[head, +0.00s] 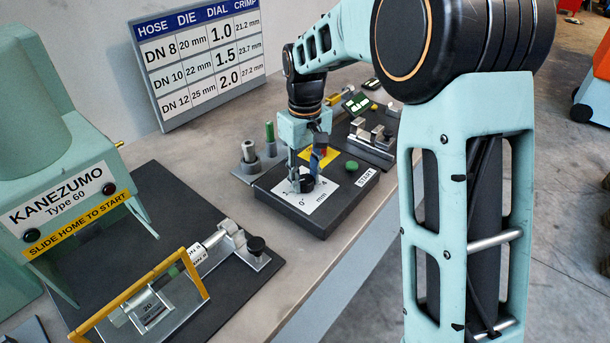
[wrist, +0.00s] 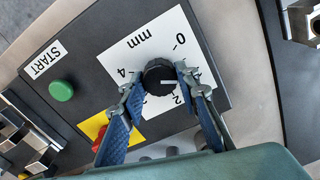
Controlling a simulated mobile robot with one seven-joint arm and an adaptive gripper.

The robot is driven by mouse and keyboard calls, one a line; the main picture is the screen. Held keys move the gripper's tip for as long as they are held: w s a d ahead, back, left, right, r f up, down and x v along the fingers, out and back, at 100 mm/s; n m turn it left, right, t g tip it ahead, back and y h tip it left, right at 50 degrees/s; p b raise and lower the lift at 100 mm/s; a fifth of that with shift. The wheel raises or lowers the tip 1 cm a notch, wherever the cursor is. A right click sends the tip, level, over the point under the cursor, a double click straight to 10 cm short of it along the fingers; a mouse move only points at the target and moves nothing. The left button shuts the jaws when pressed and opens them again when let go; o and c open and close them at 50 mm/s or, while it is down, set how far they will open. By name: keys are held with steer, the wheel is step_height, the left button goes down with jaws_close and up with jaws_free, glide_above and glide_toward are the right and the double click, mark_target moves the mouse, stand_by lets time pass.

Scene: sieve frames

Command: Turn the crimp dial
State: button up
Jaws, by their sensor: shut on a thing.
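The crimp dial is a round black knob (wrist: 159,76) with a white pointer line, on a white scale plate (wrist: 150,50) marked in mm. In the wrist view the pointer line points right, on the side between 0 and 2; 0, 2 and 4 are readable and other marks are covered by the fingers. My gripper (wrist: 158,80) is shut on the knob, one finger on each side. In the head view my gripper (head: 305,182) reaches down to the dark control box (head: 330,215) and mostly hides the knob.
A green START button (head: 351,164) is on the same box, and a red button (wrist: 102,133) on yellow is near one finger. A chart (head: 200,62) of hose, die, dial and crimp stands behind. The Kanezumo press (head: 55,160) and a hose fixture (head: 160,300) are at left.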

mark_target(305, 179)
steer(key=o, duration=1.2)
steer(key=shift+c, duration=0.2)
step_height(305, 179, up, 12)
